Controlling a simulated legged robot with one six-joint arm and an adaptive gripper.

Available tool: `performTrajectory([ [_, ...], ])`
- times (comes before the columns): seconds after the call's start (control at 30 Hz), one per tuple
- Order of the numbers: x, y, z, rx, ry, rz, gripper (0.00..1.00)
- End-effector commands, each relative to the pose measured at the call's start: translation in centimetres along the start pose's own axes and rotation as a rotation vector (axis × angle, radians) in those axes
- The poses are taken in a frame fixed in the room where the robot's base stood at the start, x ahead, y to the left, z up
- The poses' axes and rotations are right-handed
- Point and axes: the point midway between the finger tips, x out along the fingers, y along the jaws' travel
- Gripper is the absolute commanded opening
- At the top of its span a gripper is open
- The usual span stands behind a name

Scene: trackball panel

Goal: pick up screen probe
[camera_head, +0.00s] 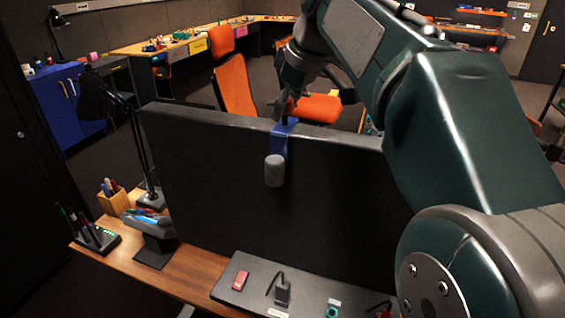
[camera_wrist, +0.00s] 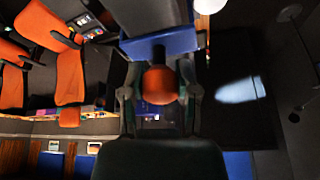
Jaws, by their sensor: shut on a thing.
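The screen probe (camera_head: 275,171) has a grey rounded cylinder hanging from a blue bracket, at the upper middle of a dark screen (camera_head: 215,185). The bracket lies at the screen's top edge, with the cylinder in front of the screen's face. I cannot tell whether it still touches the screen. My gripper (camera_head: 287,104) is above the bracket, pointing down. In the wrist view, my gripper (camera_wrist: 160,95) has its two fingers on either side of the probe's orange knob (camera_wrist: 160,84), shut on it. The blue bracket (camera_wrist: 178,42) shows just beyond the knob.
A dark panel (camera_head: 232,294) with a red item and small devices lies on the wooden desk (camera_head: 150,274) before the screen. A black lamp (camera_head: 140,150), a pen box (camera_head: 113,202) and a pen tray (camera_head: 95,240) stand left. Orange chairs (camera_head: 233,85) are behind.

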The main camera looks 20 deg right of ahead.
Motion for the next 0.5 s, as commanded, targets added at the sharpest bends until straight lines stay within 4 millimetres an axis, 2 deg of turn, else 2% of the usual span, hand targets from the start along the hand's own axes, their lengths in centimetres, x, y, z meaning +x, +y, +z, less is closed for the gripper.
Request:
performTrajectory([
  [0.3, 0.03, 0.08, 0.04, 0.001, -0.004, -0.001, 0.0],
  [0.5, -0.77, 0.1, -0.33, 0.001, -0.002, 0.0, 0.0],
])
